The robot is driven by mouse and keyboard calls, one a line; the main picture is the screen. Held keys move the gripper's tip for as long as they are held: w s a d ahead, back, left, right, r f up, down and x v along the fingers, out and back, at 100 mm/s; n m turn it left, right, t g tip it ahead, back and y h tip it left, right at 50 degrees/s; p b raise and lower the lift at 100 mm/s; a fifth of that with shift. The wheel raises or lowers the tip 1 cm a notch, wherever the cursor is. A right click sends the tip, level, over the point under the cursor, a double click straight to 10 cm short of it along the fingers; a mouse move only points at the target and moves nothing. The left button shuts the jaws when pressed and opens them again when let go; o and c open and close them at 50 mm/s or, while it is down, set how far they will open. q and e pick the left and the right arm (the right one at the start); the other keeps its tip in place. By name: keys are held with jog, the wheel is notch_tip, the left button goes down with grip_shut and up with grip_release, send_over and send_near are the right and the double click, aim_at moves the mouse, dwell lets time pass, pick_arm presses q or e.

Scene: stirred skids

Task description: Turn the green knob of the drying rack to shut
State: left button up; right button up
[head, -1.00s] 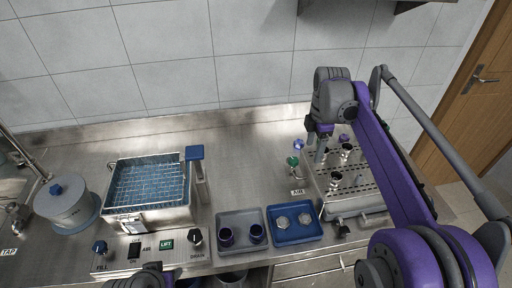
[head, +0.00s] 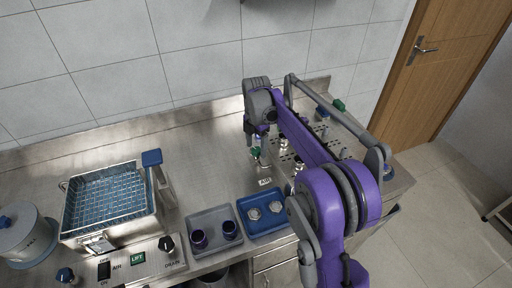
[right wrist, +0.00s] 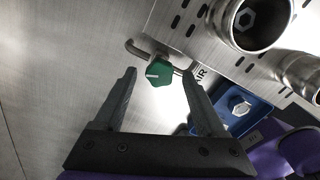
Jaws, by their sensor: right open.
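The green knob (head: 256,152) sits on a thin metal pipe at the left side of the drying rack. In the right wrist view the knob (right wrist: 160,72) has a white line on its face. My right gripper (head: 253,140) is at the knob in the head view. In the right wrist view my right gripper (right wrist: 159,82) is open, with the knob in the gap between its fingertips; visible space separates it from both fingers. The perforated metal drying rack (right wrist: 185,42) is partly hidden by my arm in the head view. My left gripper is not in view.
An AIR label (head: 265,182) lies before the knob. A blue tray (head: 243,213) with two metal parts and a grey tray (head: 191,222) with dark cups stand left and in front. A wire-basket bath (head: 68,215) is farther left. Metal cups (right wrist: 233,22) stand on the rack.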

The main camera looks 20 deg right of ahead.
jog(key=shift+f, duration=0.35)
grip_shut()
